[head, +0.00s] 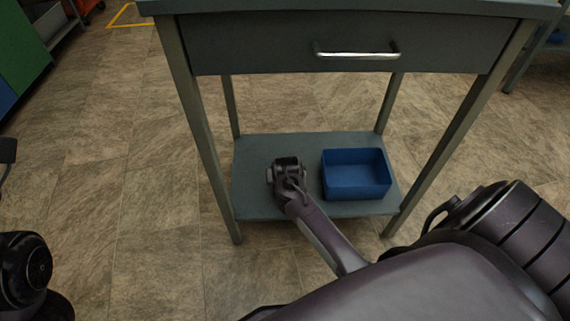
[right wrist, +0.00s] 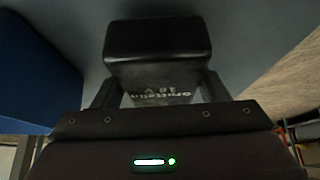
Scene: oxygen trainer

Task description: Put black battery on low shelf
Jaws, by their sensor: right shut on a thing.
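The black battery (right wrist: 157,45) is between the fingers of my right gripper in the right wrist view, with pale lettering on the side toward the camera. My right gripper (head: 285,166) is shut on it, over the left part of the grey low shelf (head: 250,200) in the head view. In the head view the gripper and wrist largely hide the battery. I cannot tell whether it touches the shelf. My left gripper is not in view; only part of my left arm shows at the lower left.
An open blue bin (head: 356,178) stands on the shelf just right of my gripper; it shows at the left of the right wrist view (right wrist: 35,70). A drawer (head: 340,45) with a metal handle and the table legs (head: 200,140) frame the space above the shelf.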

